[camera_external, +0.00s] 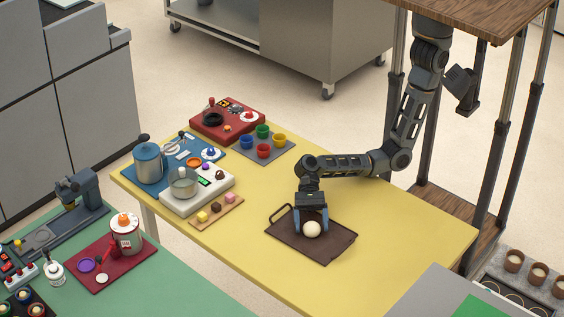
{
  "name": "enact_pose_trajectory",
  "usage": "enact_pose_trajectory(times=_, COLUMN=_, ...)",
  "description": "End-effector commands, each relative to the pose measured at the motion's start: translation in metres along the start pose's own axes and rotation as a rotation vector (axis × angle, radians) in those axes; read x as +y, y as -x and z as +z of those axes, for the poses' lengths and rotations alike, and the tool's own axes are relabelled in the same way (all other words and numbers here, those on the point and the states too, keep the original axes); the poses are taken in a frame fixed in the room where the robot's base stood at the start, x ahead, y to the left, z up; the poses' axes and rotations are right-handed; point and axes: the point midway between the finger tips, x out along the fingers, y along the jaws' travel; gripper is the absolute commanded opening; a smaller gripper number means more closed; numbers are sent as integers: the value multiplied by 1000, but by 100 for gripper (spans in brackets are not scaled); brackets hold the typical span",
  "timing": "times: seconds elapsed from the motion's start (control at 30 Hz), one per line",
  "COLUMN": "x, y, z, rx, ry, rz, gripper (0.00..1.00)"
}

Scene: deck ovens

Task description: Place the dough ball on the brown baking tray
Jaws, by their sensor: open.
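The brown baking tray (325,253) lies on the yellow table, with a raised handle at its far left corner. The pale round dough ball (312,229) appears to rest on the tray, near its middle. My gripper (311,225) points down over the tray with its blue fingers open, one on each side of the ball. I cannot tell whether a finger touches the ball.
The yellow table (400,230) is clear right of the tray.

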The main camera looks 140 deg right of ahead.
Motion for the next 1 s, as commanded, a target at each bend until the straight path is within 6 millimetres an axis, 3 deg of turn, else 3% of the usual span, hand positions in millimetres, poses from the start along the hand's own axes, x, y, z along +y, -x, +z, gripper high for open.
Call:
enact_pose_trajectory(times=0.17, x=-1, y=12, z=2, rx=0, ry=0, rz=-3, gripper=85)
enact_pose_trajectory(times=0.5, x=-1, y=80, z=2, rx=0, ry=0, rz=-4, gripper=85)
enact_pose_trajectory(times=0.7, x=-1, y=110, z=2, rx=0, ry=0, rz=-3, gripper=85)
enact_pose_trajectory(times=1.0, x=0, y=122, z=2, rx=0, ry=0, rz=-1, gripper=85)
